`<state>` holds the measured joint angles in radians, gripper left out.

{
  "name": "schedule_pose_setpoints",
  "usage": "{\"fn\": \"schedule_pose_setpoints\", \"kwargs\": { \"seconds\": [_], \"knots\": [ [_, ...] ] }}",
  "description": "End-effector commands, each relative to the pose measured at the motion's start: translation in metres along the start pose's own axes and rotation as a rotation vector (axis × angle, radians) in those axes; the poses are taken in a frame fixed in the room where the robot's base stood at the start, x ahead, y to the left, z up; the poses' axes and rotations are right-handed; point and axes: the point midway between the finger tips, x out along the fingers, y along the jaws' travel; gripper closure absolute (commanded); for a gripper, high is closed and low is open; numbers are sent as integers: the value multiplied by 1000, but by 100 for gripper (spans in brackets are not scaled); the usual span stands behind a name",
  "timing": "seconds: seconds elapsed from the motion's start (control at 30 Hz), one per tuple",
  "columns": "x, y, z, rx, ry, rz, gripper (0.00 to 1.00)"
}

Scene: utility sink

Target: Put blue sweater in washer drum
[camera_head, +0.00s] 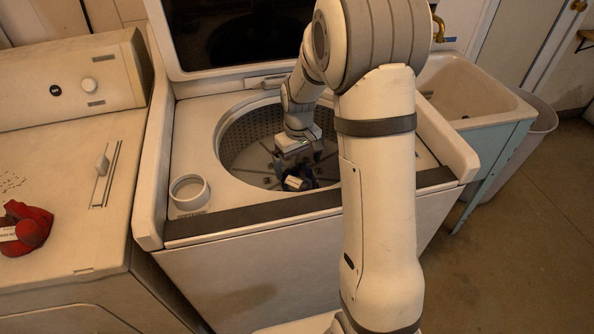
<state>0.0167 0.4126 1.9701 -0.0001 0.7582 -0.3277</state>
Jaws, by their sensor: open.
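The washer drum (238,158) is open at the top, with its lid raised behind it. My arm reaches down into it from the right. My gripper (298,168) is inside the drum opening, pointing down, and is open. A small dark blue bundle with a pale patch, which looks like the blue sweater (308,182), is inside the drum just below my gripper. Whether the fingers touch it cannot be told, as the gripper partly hides it. My arm hides the right part of the drum rim.
A red bundle with a white tag (24,228) lies on the machine (70,190) at left. A round cup-like fitting (188,192) sits on the washer top left of the drum. A utility sink (470,90) and grey bin (540,120) stand at right. The floor at right is clear.

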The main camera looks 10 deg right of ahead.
Motion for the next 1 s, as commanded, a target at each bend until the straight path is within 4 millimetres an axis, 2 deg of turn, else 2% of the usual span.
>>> {"fn": "schedule_pose_setpoints", "kwargs": {
  "seconds": [0.03,0.2,0.43,0.57,0.67,0.8,1.0],
  "knots": [
    [-14,0,-1,0,4,2,0],
    [-48,0,0,0,3,1,0],
    [-73,0,1,1,0,0,0],
    [-87,-4,12,18,13,4,0],
    [-106,-13,37,53,37,11,0],
    [-131,-30,87,124,81,20,0],
    [-147,-55,160,225,143,27,0]
  ]
}}
